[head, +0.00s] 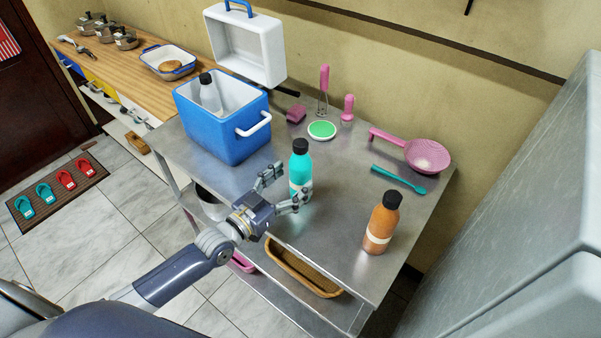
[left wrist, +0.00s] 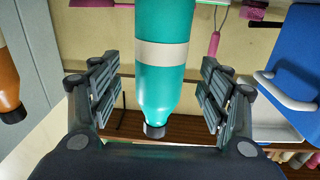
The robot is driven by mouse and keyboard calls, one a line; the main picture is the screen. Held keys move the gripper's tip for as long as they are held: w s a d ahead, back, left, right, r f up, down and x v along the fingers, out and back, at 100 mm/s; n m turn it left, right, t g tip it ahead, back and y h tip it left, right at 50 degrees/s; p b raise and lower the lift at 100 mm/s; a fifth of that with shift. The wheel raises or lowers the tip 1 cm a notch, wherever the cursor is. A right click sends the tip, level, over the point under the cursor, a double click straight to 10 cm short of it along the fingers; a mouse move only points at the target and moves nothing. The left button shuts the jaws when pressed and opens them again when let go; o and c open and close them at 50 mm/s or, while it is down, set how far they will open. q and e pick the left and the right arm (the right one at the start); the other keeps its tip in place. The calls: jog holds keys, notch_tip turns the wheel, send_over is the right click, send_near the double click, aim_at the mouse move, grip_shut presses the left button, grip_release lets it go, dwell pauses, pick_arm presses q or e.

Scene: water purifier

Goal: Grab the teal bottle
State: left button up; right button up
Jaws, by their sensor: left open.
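The teal bottle (head: 300,172) has a black cap and a pale band and stands upright on the metal table (head: 340,220). My left gripper (head: 282,186) is open at the bottle, with its fingers on either side of it. In the left wrist view the teal bottle (left wrist: 163,80) appears upside down between the two open fingers (left wrist: 160,100). Gaps show between the bottle and both fingers. My right gripper is in neither view.
An orange bottle (head: 381,224) stands to the right on the table. A blue cooler (head: 225,120) with its white lid open stands to the left. A pink colander (head: 428,156), a teal utensil (head: 398,180) and a green-topped round item (head: 322,130) lie behind.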

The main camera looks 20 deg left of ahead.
aim_at(293, 179)
pick_arm(q)
jog(key=x, duration=0.3)
jog(key=shift+w+p, duration=0.3)
jog(key=shift+w+d+f, duration=0.1)
jog(key=shift+w+d, duration=0.05)
jog(key=shift+w, duration=0.05)
jog(key=shift+s, duration=0.1)
jog(key=shift+c, duration=0.6)
jog(key=c, duration=1.3)
jog(key=shift+o, duration=0.2)
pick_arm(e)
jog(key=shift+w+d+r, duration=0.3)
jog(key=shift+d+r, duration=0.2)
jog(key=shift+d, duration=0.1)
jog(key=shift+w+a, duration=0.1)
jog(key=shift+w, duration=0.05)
